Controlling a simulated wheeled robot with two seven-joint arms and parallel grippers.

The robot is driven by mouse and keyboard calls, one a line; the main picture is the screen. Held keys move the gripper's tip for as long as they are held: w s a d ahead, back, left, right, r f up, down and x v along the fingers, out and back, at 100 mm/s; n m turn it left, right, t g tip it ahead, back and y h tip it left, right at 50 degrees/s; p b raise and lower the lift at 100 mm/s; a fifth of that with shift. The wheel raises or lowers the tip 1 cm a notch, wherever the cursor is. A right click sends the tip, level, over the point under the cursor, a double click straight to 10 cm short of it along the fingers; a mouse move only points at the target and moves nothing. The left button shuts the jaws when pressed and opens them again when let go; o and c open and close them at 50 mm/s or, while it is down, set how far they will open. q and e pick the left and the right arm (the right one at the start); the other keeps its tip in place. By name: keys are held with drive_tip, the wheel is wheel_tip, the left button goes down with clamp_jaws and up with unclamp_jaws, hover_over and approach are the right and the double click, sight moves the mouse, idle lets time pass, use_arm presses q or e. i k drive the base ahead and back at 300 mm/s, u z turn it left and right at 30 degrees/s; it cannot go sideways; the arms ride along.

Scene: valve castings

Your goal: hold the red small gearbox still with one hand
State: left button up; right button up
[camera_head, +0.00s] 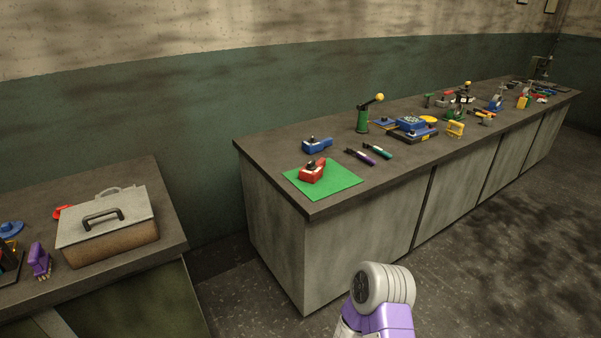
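The red small gearbox (312,172) sits on a green mat (342,182) near the left front corner of the long workbench. A dark fitting shows on its top. Nothing is touching it. A purple and pale grey link of one of my arms shows at the bottom of the view, well below and in front of the bench. Neither of my grippers is in view.
A blue casting (317,146) lies behind the mat, with purple (361,156) and green (378,151) handled tools to its right. A green lever press (362,118) and several other items stand farther along. A case (112,246) sits on the left table. Floor separates the two.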

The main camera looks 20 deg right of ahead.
sight(311, 165)
drive_tip(key=z, duration=0.65)
drive_tip(key=i, duration=0.6)
drive_tip(key=z, duration=0.4)
